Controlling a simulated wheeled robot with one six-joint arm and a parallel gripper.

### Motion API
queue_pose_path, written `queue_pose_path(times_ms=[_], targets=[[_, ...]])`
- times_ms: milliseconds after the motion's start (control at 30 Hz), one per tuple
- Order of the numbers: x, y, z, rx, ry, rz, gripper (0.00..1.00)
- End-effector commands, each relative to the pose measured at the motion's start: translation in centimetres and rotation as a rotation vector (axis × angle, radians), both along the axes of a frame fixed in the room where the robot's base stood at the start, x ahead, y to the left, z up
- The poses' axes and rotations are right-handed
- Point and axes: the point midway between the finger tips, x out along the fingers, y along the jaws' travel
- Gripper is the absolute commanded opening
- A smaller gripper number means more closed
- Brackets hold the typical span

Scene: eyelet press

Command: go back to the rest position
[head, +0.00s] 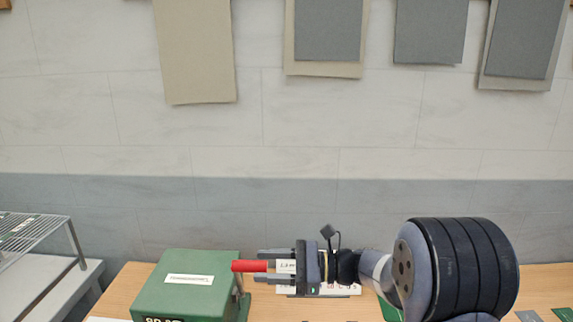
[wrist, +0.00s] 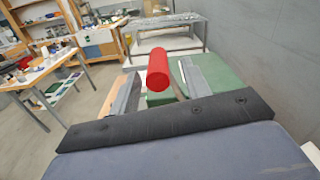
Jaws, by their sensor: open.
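My gripper (head: 262,266) points left in the head view, beside a green press (head: 185,285) with a white label on top. A red cylindrical handle (head: 247,266) on the press's right side lies by the fingertips. In the wrist view the red handle (wrist: 158,67) shows between the two open fingers (wrist: 157,88), with a gap to either side. The green press body (wrist: 190,75) is behind the fingers. The lower part of the press is cut off in the head view.
A wooden table (head: 120,290) carries the press. A wire rack (head: 35,235) stands at left. A printed white card (head: 340,289) is behind my gripper. Small flat pieces (head: 530,315) lie at right. Panels (head: 195,50) hang on the wall. A workbench (wrist: 45,75) shows in the wrist view.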

Motion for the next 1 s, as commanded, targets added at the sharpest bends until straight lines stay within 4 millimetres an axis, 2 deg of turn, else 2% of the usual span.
queue_pose_path(times_ms=[100, 300, 1000], targets=[[0.0, 1.9, 0.2, 0.001, 0.003, 0.003, 0.45], [0.1, 3.7, 0.1, 0.0, 0.001, 0.001, 0.45], [-0.6, 4.1, 0.1, -0.032, -0.023, -0.002, 0.45]])
